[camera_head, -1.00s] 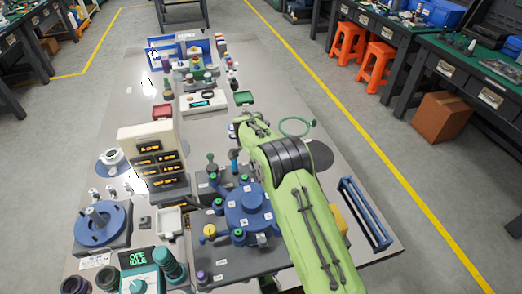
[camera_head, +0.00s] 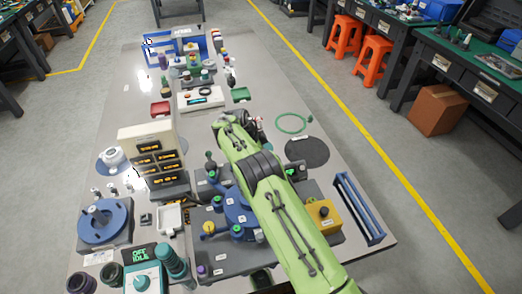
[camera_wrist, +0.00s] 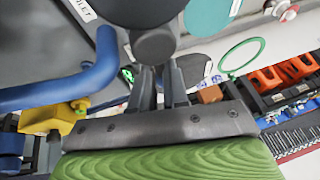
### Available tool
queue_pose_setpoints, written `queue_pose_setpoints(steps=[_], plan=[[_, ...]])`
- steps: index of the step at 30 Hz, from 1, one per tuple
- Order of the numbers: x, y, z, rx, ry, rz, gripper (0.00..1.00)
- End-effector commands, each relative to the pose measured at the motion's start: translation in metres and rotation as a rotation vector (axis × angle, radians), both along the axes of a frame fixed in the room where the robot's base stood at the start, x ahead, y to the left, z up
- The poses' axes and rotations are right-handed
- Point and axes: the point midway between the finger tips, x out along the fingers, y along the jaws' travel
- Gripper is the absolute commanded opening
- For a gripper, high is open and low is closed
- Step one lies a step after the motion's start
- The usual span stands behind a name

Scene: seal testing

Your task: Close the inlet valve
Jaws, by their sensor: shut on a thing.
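My gripper (camera_wrist: 160,88) shows in the wrist view with its two dark fingers shut on a dark grey rounded handle (camera_wrist: 154,45), apparently a valve handle. A white label (camera_wrist: 80,9) ending in "LET" lies beside it on a dark plate; its first letters are cut off, so I cannot tell which valve this is. In the head view my green arm covers the gripper and the held handle. The blue round fixture (camera_head: 238,221) with several green-topped parts stands on a dark base, partly behind my arm.
A yellow box with a black knob (camera_head: 323,213) stands right of my arm. A blue rail frame (camera_head: 358,210) lies near the table's right edge. A blue pipe (camera_wrist: 55,92) crosses the wrist view's left. A stack of display units (camera_head: 155,160) stands to the left.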

Motion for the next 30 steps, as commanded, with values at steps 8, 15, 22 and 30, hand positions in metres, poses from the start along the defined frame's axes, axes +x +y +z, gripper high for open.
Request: queue_pose_setpoints(steps=[8, 15, 22, 30], plan=[[-0.005, 0.007, -0.006, 0.007, 0.02, 0.009, 0.0], [-0.004, 0.007, -0.006, 0.007, 0.019, 0.01, 0.39], [-0.003, 0.005, -0.004, 0.006, 0.013, 0.007, 0.4], [-0.009, 0.015, 0.028, 0.005, 0.006, 0.006, 0.4]])
